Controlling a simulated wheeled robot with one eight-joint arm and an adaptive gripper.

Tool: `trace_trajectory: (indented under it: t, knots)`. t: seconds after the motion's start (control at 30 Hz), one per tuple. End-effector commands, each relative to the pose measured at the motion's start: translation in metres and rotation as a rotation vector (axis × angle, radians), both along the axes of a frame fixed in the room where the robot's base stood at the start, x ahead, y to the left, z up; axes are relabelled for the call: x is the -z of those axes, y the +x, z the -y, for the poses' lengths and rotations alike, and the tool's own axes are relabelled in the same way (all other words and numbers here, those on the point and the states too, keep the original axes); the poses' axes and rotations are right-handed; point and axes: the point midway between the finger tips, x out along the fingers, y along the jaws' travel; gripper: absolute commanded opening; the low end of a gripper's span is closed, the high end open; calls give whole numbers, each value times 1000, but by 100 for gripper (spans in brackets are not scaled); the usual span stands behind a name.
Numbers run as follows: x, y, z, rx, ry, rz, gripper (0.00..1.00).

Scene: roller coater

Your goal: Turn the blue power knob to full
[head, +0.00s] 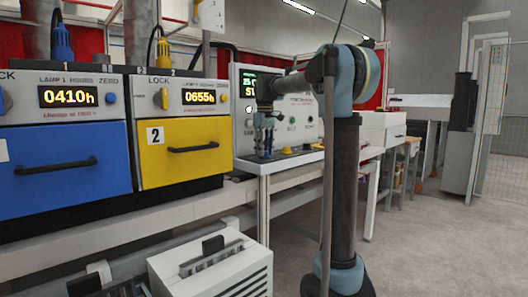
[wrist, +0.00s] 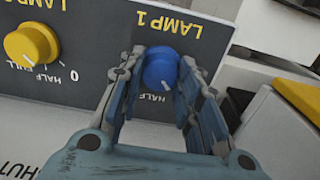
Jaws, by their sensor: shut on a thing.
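The blue knob (wrist: 161,68) sits on a dark panel under the label LAMP 1 in the wrist view. Its short white mark points down and slightly right, close to the printed word HALF (wrist: 154,98). Other marks around it are hidden by the fingers. My gripper (wrist: 158,62) has one finger on each side of the knob and is shut on it. In the head view, my gripper (head: 266,137) reaches down to the control panel on the bench; the blue knob cannot be made out clearly there.
A yellow knob (wrist: 31,43) with marks HALF, FULL and 0 is left of the blue one in the wrist view. Blue (head: 65,160) and yellow (head: 178,148) lamp drawers stand left of my arm in the head view. Open floor (head: 440,240) lies to the right.

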Motion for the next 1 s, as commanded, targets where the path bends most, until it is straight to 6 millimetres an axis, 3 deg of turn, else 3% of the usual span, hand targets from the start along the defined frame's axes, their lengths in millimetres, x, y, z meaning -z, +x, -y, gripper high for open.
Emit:
trace_trajectory:
  t: [0.37,1.0]
  knots:
    - [0,1,1,202,-1,2,8]
    - [0,1,0,807,-1,3,7]
